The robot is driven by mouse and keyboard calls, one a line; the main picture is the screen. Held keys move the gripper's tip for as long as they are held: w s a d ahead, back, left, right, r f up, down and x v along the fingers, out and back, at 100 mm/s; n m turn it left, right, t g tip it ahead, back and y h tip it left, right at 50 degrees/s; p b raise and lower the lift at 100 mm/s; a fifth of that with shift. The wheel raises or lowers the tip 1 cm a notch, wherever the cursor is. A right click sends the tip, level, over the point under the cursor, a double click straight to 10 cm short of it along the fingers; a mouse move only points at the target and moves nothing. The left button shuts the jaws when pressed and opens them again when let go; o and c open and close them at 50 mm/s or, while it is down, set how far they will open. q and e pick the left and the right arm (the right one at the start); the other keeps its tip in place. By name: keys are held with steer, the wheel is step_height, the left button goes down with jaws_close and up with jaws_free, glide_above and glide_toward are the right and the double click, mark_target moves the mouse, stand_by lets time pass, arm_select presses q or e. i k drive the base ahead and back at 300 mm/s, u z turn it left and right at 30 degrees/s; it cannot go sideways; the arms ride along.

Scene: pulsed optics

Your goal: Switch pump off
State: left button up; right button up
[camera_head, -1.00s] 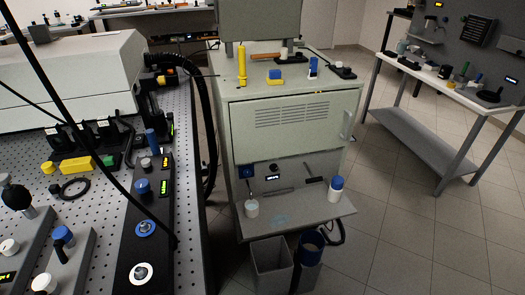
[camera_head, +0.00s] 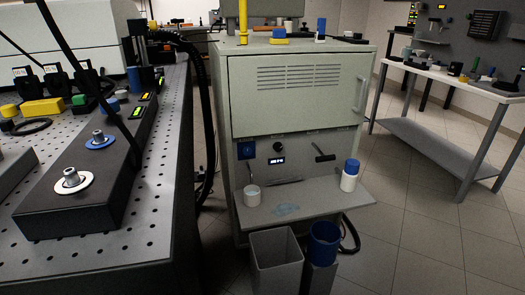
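A pale grey-green cabinet (camera_head: 239,100) with a vented door stands in the middle. No label that I can read marks a pump. The recessed panel under the door has a blue square fitting (camera_head: 246,150), a black round knob (camera_head: 278,147) above a small lit display (camera_head: 277,160), and a black lever handle (camera_head: 324,157) that sits tilted. On the optical table at the left, a long black box (camera_head: 92,207) carries two round knobs, one on a blue disc (camera_head: 101,141) and one on a white disc (camera_head: 72,180), with lit displays (camera_head: 137,111) behind them. Neither gripper is in view.
The cabinet's shelf (camera_head: 310,200) holds a white cup (camera_head: 252,194), a blue-capped bottle (camera_head: 349,175) and a blue stain (camera_head: 287,209). Below stand a grey bin (camera_head: 276,265) and a blue container (camera_head: 324,243). A side table (camera_head: 448,82) stands right; the floor between is clear.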

mark_target(277, 147)
steer(key=z, duration=0.35)
steer(key=k, duration=0.4)
steer(key=z, duration=1.55)
steer(key=i, duration=1.2)
steer(key=u, duration=0.95)
steer(key=i, duration=0.65)
steer(key=u, duration=0.75)
